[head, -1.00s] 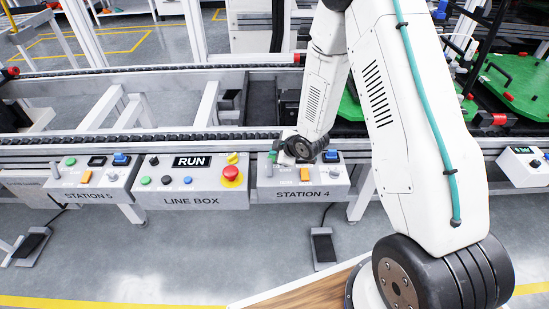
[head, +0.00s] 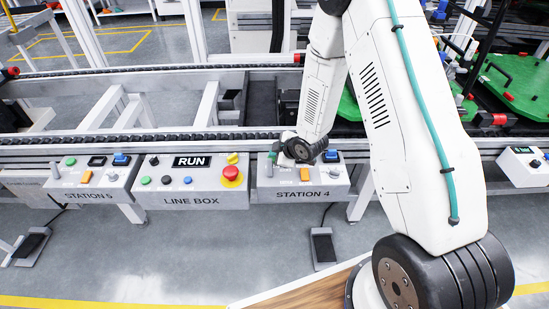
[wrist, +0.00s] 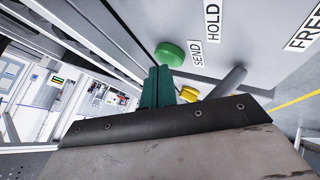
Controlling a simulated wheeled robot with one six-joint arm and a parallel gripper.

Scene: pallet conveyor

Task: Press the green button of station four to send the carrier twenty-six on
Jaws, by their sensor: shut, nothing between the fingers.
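The station four box (head: 303,192), labelled STATION 4, is on the front rail of the conveyor. Its green button (wrist: 170,54) is round and sits beside the SEND label in the wrist view. My gripper (wrist: 160,84) is shut and empty, its teal fingers just below the button in that view. A small gap seems to show between fingertips and button; I cannot tell contact for sure. In the head view my gripper (head: 276,149) is over the left part of the box and hides the green button there. I cannot read any carrier number.
The line box (head: 190,187) with a red stop button (head: 232,174) stands just left. A grey lever (wrist: 226,80) and a yellow-orange button (wrist: 188,94) are close to my fingers. Green plates (head: 513,84) are at the right, behind my arm.

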